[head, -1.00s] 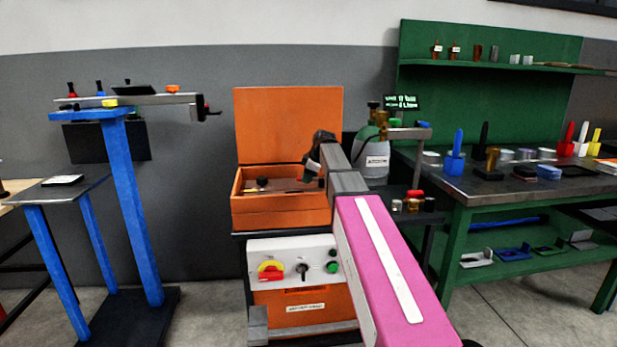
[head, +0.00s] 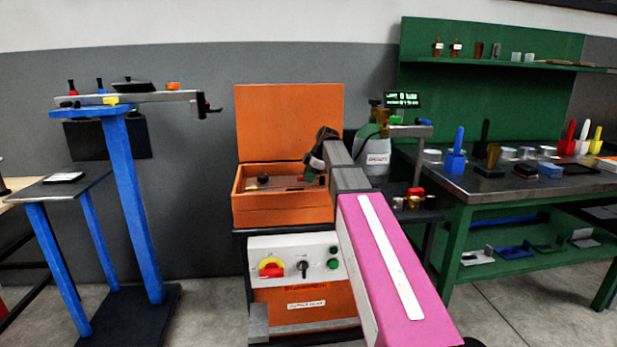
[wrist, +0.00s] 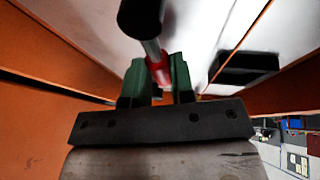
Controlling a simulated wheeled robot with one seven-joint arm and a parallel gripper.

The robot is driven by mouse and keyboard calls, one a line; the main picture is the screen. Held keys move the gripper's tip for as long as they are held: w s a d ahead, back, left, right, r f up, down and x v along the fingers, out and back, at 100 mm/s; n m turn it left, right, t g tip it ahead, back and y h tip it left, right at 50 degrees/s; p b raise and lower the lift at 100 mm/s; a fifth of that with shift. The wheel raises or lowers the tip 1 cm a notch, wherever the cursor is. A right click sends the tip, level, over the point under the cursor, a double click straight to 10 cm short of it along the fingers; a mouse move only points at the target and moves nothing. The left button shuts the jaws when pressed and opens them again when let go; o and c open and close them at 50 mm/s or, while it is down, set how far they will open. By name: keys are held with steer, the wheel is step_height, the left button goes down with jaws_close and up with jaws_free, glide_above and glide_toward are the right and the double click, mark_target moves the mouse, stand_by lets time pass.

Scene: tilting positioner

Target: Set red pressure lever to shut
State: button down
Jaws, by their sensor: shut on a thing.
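In the wrist view, my gripper (wrist: 157,80) has its two green fingers closed on a red part, which I take to be the red pressure lever (wrist: 160,66). A pale rod with a round black end (wrist: 141,18) rises from beside the fingers, near the camera. In the head view, my arm reaches into the open orange box (head: 280,211), where a small bit of red shows near the arm's end. My fingers are hidden there, and the lever's angle cannot be told.
The orange lid (head: 288,122) stands raised behind the box. Below is a white control panel (head: 290,259) with a red-yellow switch. A gas cylinder (head: 372,168) and a small lit display (head: 403,100) stand right of my arm. A green bench (head: 500,185) is further right, a blue stand (head: 135,200) left.

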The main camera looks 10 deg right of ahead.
steer(key=c, duration=1)
jaws_free()
steer(key=shift+o, duration=0.2)
steer(key=v, duration=1.1)
steer(key=shift+f, duration=0.1)
